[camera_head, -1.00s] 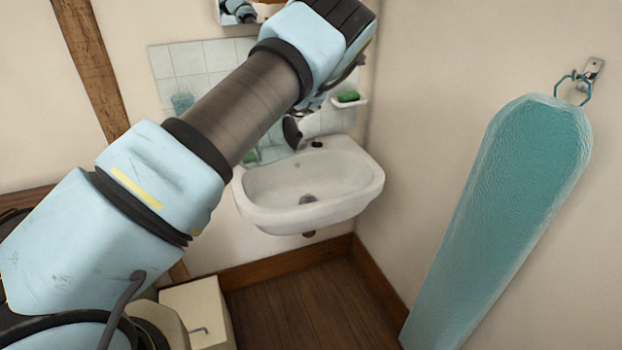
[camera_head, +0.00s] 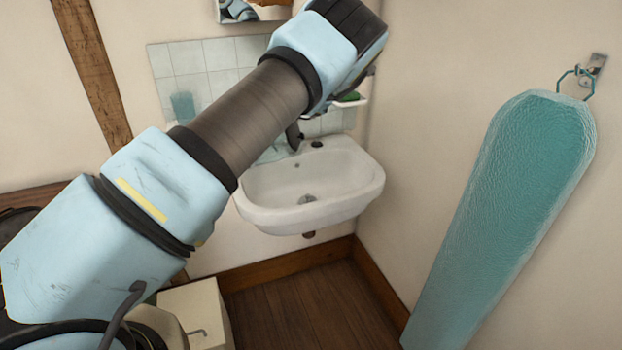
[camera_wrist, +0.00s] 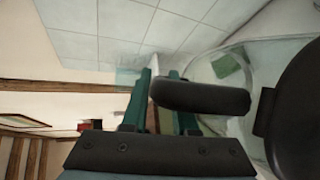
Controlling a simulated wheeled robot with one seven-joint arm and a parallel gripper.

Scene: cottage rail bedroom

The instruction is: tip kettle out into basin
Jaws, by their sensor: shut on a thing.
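The white basin (camera_head: 310,187) is fixed to the tiled wall in the head view, its bowl open with a dark drain at the bottom. A dark rounded body (camera_wrist: 298,115), apparently the kettle, fills the right edge of that view. A dark curved piece (camera_head: 294,136) shows below my arm over the basin's back; I cannot tell if it is kettle or tap.
A teal ironing board (camera_head: 510,200) hangs on the right wall. A green bar (camera_wrist: 226,64) lies near the tiles. A mirror (camera_head: 255,10) is above the basin. A cream box (camera_head: 195,310) stands on the floor at lower left. Floor below the basin is clear.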

